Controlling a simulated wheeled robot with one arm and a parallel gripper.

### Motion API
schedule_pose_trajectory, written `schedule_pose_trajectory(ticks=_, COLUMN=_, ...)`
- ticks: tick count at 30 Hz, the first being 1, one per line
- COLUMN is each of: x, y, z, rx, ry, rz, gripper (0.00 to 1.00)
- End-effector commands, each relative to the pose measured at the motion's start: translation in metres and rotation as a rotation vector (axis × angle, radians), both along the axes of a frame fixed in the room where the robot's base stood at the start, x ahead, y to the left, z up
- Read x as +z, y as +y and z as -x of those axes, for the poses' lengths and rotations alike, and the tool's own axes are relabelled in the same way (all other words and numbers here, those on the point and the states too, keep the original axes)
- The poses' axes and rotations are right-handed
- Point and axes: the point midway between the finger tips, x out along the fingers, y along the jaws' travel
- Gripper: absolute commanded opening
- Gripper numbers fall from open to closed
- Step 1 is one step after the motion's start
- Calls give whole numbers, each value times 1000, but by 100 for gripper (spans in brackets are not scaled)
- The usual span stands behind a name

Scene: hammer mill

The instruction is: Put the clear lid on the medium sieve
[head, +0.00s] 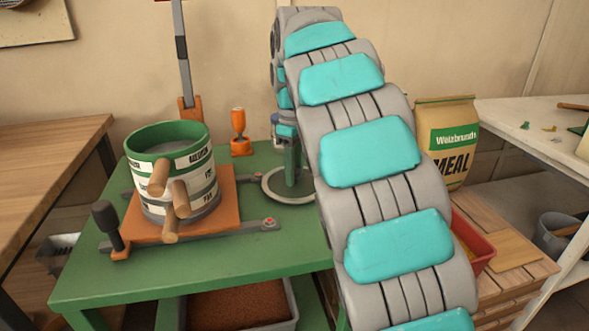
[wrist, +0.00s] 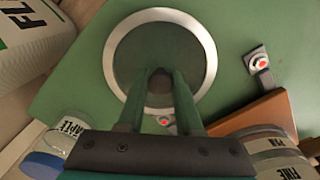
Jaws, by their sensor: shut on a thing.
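The clear lid (head: 271,193) is a see-through disc with a grey rim, at the right part of the green table. In the wrist view the clear lid (wrist: 193,37) lies flat ahead of the fingers. My gripper (wrist: 160,78) is shut on its dark central knob; it also shows in the head view (head: 292,172). I cannot tell whether the lid touches the table. The medium sieve (head: 196,157) has a green rim and tops the stack at left, upright and open at the top.
The stack stands on an orange board (head: 225,205) between metal bars, with a black-handled lever (head: 107,222) at front left. An orange-topped tool (head: 239,125) and a tall post (head: 184,70) stand behind. A sample jar (wrist: 68,130) and flour bag (wrist: 30,40) are near my gripper.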

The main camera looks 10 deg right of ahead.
Motion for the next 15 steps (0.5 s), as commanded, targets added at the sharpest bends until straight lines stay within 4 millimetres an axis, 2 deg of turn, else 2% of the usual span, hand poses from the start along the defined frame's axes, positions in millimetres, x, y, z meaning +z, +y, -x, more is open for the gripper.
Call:
schedule_pose_trajectory(ticks=11, x=-5, y=0, z=0, rx=1, ry=0, rz=-1, gripper=0)
schedule_pose_trajectory(ticks=12, x=-3, y=0, z=0, rx=1, ry=0, rz=-1, gripper=39)
schedule_pose_trajectory(ticks=15, x=-3, y=0, z=0, rx=1, ry=-1, rz=-1, gripper=50)
